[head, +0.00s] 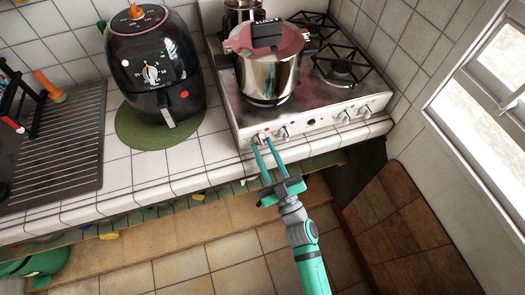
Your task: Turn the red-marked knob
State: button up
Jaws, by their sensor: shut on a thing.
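The stove (318,122) is set into the tiled counter, with a row of knobs along its front panel. The red-marked knob (262,138) is the leftmost one. My gripper (263,145) reaches up from below, with its two long green fingers at this knob. The fingers are shut on the knob and partly hide it. How far the knob is turned is too small to tell.
A blue-marked knob (285,132) sits just right of the gripped one, with more knobs (345,117) farther right. A steel pot (267,75) stands on the stove. A black air fryer (155,65) stands on a green mat (127,128). A window is at right.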

jog(key=shift+a, duration=0.15)
jog(key=o, duration=1)
jog(key=shift+s+d+f, duration=0.25)
jog(key=shift+s+d, duration=0.15)
jog(key=shift+s, duration=0.05)
jog(key=v, duration=0.9)
jog(key=shift+s+d+f, duration=0.1)
jog(key=shift+s, duration=0.25)
jog(key=shift+c, duration=0.5)
grip_shut()
